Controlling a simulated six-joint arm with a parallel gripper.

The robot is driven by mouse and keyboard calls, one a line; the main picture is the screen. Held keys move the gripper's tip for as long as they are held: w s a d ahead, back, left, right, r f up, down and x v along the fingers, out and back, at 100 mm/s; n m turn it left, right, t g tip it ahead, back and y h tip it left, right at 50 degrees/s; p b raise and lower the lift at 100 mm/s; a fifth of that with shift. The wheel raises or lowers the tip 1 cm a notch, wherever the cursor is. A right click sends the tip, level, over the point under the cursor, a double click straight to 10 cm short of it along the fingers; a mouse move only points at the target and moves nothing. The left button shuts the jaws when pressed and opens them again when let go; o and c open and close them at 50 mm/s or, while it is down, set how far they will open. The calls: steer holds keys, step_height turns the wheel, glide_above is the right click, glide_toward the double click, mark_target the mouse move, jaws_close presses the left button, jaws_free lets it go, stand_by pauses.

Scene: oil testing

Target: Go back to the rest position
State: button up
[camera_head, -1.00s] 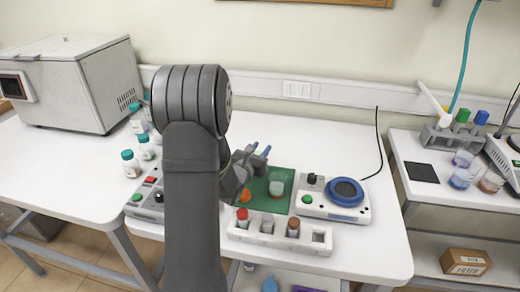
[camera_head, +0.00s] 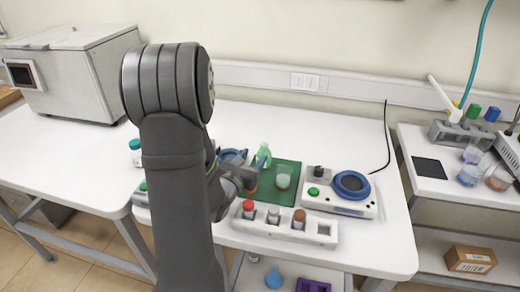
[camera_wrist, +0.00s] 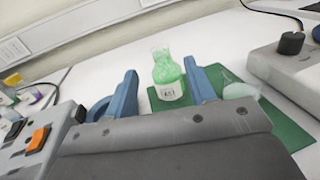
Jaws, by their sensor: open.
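My gripper (camera_wrist: 160,75) is open, with its two blue fingers spread and nothing between them in contact. In the wrist view a glass flask of green liquid with a white label (camera_wrist: 168,78) stands upright beyond and between the fingers. In the head view my gripper (camera_head: 262,165) is over the left part of the green mat (camera_head: 288,195), and the flask (camera_head: 264,152) shows just behind it. The wrist view cannot show whether the fingers touch the flask.
A white rack (camera_head: 320,230) with capped vials is in front. A stirrer with a blue plate (camera_head: 352,184) sits to the right. A large grey-white machine (camera_head: 75,75) is at the back left. Open table lies behind the mat.

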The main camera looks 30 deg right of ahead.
steer(key=shift+v, duration=0.85)
steer(key=shift+d, duration=0.1)
steer(key=x, duration=1.1)
steer(key=shift+w+d, duration=0.15)
steer(key=shift+w, duration=0.05)
steer(key=shift+w+d+r, duration=0.15)
steer(key=shift+d, duration=0.05)
steer(key=shift+a+r, duration=0.1)
steer(key=shift+r, duration=1.4)
